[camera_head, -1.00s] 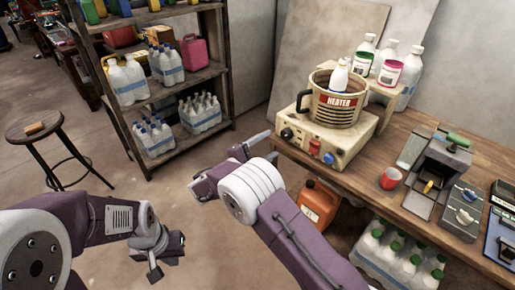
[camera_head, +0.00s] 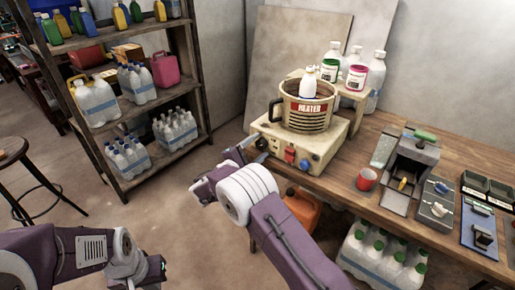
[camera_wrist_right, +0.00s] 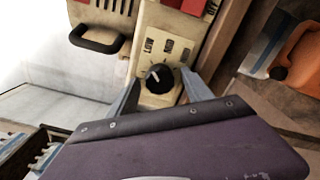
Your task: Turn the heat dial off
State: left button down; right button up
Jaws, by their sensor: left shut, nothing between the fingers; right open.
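The heater base (camera_head: 318,152) stands on the wooden bench with a round pot marked HEATER (camera_head: 308,112) on it. The black heat dial (camera_wrist_right: 156,78) is on the base's front panel, with a pale pointer mark and heat labels including LOW beside it. In the head view the dial is largely hidden by my right gripper (camera_head: 249,150). In the right wrist view my right gripper (camera_wrist_right: 160,82) is open, one finger on each side of the dial; I cannot tell whether they touch it. My left gripper (camera_head: 152,270) is shut and empty, low at the left, away from the bench.
A white bottle (camera_head: 309,82) stands in the pot. An orange canister (camera_head: 302,207) and bottles (camera_head: 385,255) sit below. A shelf (camera_head: 150,100) stands left.

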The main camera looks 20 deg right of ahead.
grip_shut()
jog(key=shift+r+n+p, duration=0.15)
jog(key=shift+n+p, duration=0.6)
jog(key=shift+n, duration=0.15)
jog(key=n+p, duration=0.2)
jog(key=n, duration=0.1)
jog(key=shift+n+p, duration=0.95)
jog(key=shift+n, duration=1.05)
grip_release()
